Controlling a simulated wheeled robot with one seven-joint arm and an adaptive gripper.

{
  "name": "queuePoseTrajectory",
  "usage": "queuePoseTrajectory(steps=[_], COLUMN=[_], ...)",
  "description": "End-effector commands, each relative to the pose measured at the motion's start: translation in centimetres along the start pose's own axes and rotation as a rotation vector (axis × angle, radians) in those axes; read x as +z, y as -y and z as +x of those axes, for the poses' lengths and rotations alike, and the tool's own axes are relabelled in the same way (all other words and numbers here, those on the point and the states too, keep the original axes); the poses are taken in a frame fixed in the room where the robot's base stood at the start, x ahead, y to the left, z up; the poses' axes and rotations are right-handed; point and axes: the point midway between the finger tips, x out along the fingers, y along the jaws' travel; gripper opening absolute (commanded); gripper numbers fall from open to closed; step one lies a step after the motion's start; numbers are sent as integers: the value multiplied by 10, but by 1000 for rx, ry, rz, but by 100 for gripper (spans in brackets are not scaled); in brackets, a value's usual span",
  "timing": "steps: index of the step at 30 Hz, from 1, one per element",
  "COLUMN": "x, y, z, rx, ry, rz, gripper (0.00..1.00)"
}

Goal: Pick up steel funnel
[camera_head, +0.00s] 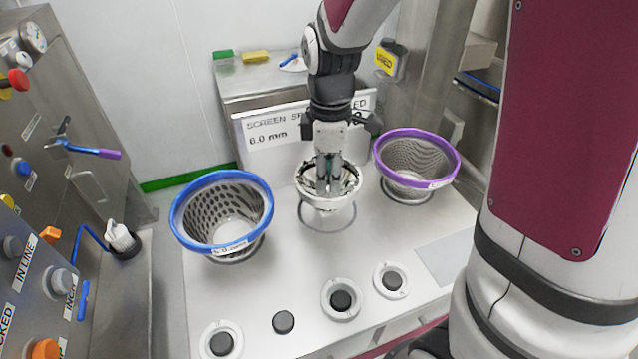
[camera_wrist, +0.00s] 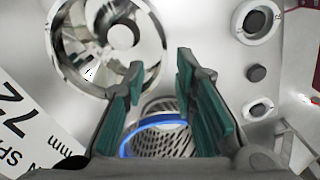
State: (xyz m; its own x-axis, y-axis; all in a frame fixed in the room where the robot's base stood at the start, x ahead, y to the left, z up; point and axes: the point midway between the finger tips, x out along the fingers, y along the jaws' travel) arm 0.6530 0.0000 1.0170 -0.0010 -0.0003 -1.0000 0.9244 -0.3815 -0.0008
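The steel funnel (camera_head: 342,203) is a shiny, wide-mouthed bowl standing in a ring holder between the blue-rimmed and purple-rimmed baskets. In the wrist view the funnel (camera_wrist: 75,50) is at the upper left, with its round centre hole showing. My gripper (camera_head: 327,190) points down over the funnel's mouth and hides part of its inside. In the wrist view my gripper (camera_wrist: 160,68) has its two green-padded fingers apart with nothing between them. The funnel lies beside the left finger there. I cannot tell whether the fingers touch its rim.
A blue-rimmed perforated basket (camera_head: 222,212) stands to the left and a purple-rimmed one (camera_head: 417,160) to the right. A "SCREEN" sign (camera_head: 270,130) stands behind. Several round sockets and knobs (camera_head: 341,299) line the front of the steel counter (camera_head: 270,275). A control panel (camera_head: 50,190) is far left.

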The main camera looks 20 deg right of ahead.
Motion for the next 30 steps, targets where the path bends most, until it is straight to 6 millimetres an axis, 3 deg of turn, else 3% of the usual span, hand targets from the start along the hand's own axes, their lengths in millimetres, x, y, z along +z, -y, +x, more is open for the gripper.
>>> queuePoseTrajectory(steps=[5,15,23,27,30], x=[0,1,0,0,0], y=[1,0,-1,-1,-1], z=[12,54,56,56,56], rx=[-2,-2,1,1,1], ry=[1,0,-1,-1,-1], rz=[1,2,2,2,1], gripper=[26,26,26,0,0])
